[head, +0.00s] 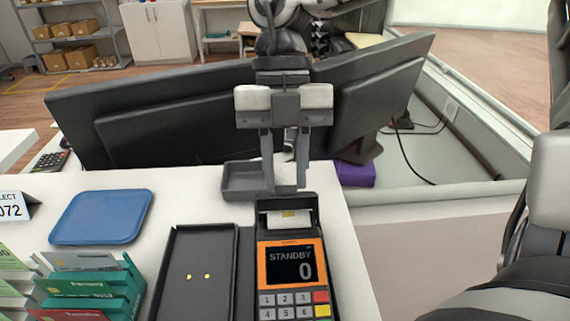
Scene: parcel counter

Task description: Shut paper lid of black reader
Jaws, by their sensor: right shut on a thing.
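The black reader (247,270) lies on the white counter, with an orange-framed screen (291,264) reading STANDBY 0 and a keypad below. Its paper compartment at the far end is open, showing white paper (288,220). The dark paper lid (288,202) stands raised behind the paper. My right gripper (285,188) reaches down to the lid, its fingertips at the lid's upper edge, and is shut on it. The fingers hide part of the contact. I do not see my left gripper.
A black tray (171,262) with two small yellow dots is left of the reader. A small grey open box (243,181) lies beside the fingers. The counter's right edge is close.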

